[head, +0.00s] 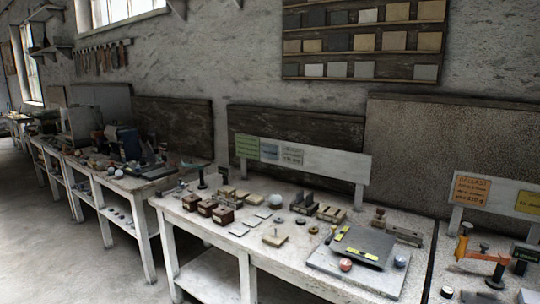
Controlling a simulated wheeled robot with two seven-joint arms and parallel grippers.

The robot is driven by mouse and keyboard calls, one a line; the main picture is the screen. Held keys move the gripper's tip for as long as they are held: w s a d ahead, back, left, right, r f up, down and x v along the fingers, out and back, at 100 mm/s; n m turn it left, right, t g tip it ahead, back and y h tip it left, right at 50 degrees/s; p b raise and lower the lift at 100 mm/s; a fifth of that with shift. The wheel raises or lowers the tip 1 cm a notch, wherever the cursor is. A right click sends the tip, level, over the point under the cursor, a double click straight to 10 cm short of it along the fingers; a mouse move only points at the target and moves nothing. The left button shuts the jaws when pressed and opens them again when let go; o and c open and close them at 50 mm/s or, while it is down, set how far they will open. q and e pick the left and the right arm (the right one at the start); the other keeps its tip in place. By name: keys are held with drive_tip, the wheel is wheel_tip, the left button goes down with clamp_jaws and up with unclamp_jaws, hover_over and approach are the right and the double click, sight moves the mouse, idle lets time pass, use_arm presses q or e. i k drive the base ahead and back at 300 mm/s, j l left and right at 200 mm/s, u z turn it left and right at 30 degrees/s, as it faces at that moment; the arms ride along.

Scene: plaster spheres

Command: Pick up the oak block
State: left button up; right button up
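Several small brown wooden blocks stand in a row at the left front of the white workbench (212,229), among them one block (190,203) and another block (223,216). Paler wooden pieces (330,214) lie farther back at the middle, and a flat pale piece (275,238) with a small knob lies nearer the front edge. I cannot tell which of these is the oak block. Neither of my grippers shows in the head view.
A pale sphere (276,201) sits mid-bench. A grey slab (365,246) with yellow marks lies at the right, with a reddish ball (345,264) in front. An orange tool stand (463,241) is on the right bench. Open floor (75,250) lies front left.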

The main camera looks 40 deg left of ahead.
sight(190, 201)
drive_tip(key=k+j+u, duration=0.15)
drive_tip(key=j+u, duration=0.2)
drive_tip(key=j, duration=0.35)
drive_tip(key=k+j+u, duration=0.1)
drive_tip(key=j+u, duration=0.2)
drive_tip(key=j, duration=0.45)
drive_tip(key=j+u, duration=0.35)
drive_tip(key=j, duration=0.35)
